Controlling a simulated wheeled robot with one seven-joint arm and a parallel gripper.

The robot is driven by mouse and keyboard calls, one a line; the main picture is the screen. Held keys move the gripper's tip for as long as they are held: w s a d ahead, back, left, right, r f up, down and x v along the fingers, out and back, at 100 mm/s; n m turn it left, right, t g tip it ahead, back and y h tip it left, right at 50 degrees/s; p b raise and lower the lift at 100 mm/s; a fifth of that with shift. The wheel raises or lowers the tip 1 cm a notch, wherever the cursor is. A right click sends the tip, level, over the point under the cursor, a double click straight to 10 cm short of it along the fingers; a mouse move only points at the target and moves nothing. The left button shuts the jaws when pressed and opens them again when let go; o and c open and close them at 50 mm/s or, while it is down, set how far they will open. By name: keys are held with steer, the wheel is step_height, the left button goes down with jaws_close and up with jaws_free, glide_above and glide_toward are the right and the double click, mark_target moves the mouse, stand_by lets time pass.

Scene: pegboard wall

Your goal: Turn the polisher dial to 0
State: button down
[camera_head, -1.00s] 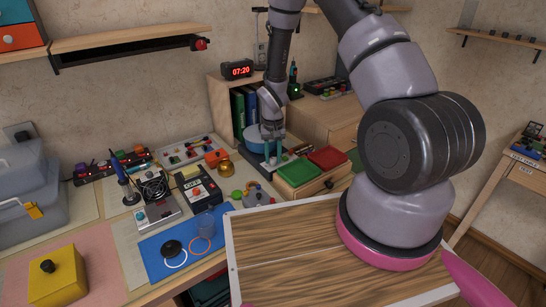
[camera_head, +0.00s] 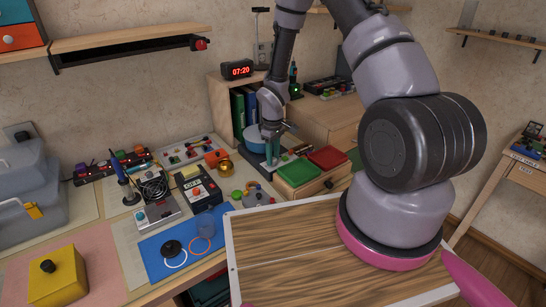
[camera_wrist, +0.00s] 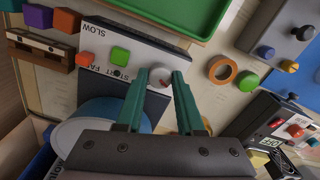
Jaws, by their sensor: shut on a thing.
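The polisher has a blue round disc (camera_head: 257,137) on a dark base in the head view. In the wrist view the blue disc (camera_wrist: 88,128) is partly hidden behind my gripper's body. The small pale dial (camera_wrist: 160,75) with a reddish mark is between my teal fingertips. My gripper (camera_wrist: 160,82) is shut on the dial; it also shows in the head view (camera_head: 272,160), pointing down beside the disc. The dial's numbers are not readable.
Green (camera_head: 296,172) and red (camera_head: 327,158) trays sit right of the polisher. A black-and-grey OFF box (camera_head: 198,187), small fan (camera_head: 154,188) and blue mat (camera_head: 184,248) lie to the left. A shelf with books (camera_head: 238,112) and a clock (camera_head: 237,69) stand behind.

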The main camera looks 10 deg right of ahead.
steer(key=shift+n, duration=0.7)
steer(key=c, duration=0.5)
jaws_free()
steer(key=shift+r, duration=0.15)
step_height(320, 180, up, 11)
steer(key=shift+f, duration=0.2)
